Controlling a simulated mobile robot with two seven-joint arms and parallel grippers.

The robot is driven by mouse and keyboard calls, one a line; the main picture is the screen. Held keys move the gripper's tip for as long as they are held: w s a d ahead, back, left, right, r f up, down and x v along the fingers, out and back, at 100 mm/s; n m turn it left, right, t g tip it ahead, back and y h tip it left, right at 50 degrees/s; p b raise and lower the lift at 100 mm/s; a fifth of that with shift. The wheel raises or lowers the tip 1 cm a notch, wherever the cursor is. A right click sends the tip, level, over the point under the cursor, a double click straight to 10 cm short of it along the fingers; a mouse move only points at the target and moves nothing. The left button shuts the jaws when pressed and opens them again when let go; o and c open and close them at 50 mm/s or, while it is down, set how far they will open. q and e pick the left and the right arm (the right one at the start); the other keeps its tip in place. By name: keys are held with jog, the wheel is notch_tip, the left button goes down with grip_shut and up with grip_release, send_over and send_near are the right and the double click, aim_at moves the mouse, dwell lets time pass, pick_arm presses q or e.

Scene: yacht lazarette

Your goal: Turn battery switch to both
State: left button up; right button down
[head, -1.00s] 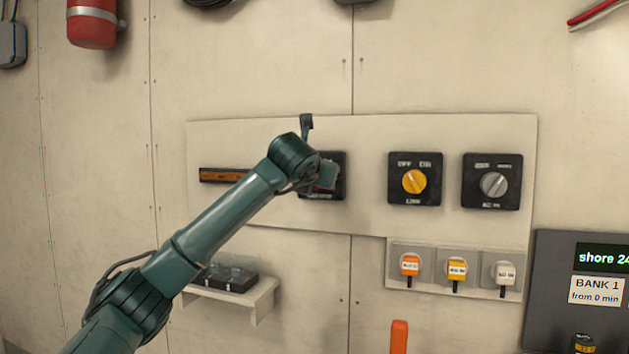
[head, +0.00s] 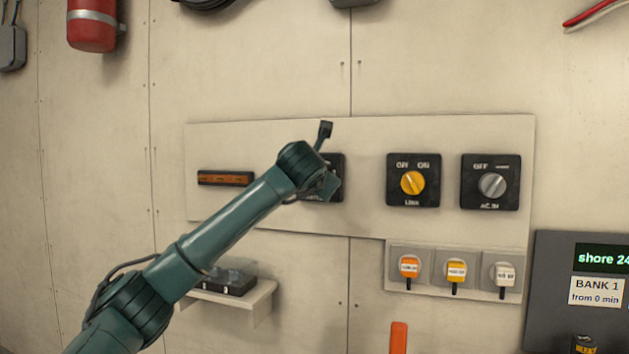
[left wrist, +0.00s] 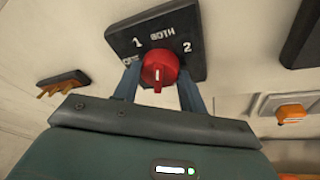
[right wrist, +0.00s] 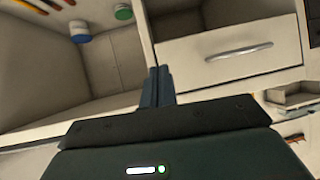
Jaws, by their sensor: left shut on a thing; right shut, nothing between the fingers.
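The battery switch is a black plate (left wrist: 186,22) marked OFF, 1, BOTH and 2, with a red knob (left wrist: 160,68) in its middle. The knob's white mark stands nearly upright in the left wrist view, roughly in line with BOTH. My left gripper (left wrist: 158,82) is shut on the red knob, one finger on each side. In the head view my left gripper (head: 328,186) covers most of the switch (head: 337,163), hiding the knob. My right gripper (right wrist: 160,72) is shut and empty, away from the panel.
Right of the switch are a yellow-knob LINK switch (head: 413,183) and a grey-knob AC IN switch (head: 491,185). Below them are several plugs in sockets (head: 456,270). A small shelf (head: 262,297) is under my left arm. A drawer (right wrist: 230,55) faces my right gripper.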

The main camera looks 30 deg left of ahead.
pick_arm(q)
jog(key=o, duration=1)
jog(key=shift+c, duration=0.2)
pick_arm(e)
jog(key=shift+w+r, duration=0.1)
jog(key=shift+w, duration=0.05)
pick_arm(q)
jog(key=b+v, duration=0.3)
jog(key=v, duration=1)
jog(key=shift+b, duration=0.35)
pick_arm(e)
jog(key=shift+w+a+f+m+t, duration=0.1)
jog(key=shift+f+m+t, duration=0.05)
jog(key=shift+f, duration=0.35)
jog(key=shift+a+f+m+t, duration=0.1)
jog(key=shift+f+m+t, duration=0.05)
jog(key=shift+f, duration=0.3)
pick_arm(q)
jog(key=shift+s+r, duration=0.1)
jog(key=shift+r, duration=0.05)
pick_arm(e)
jog(key=shift+f, duration=0.15)
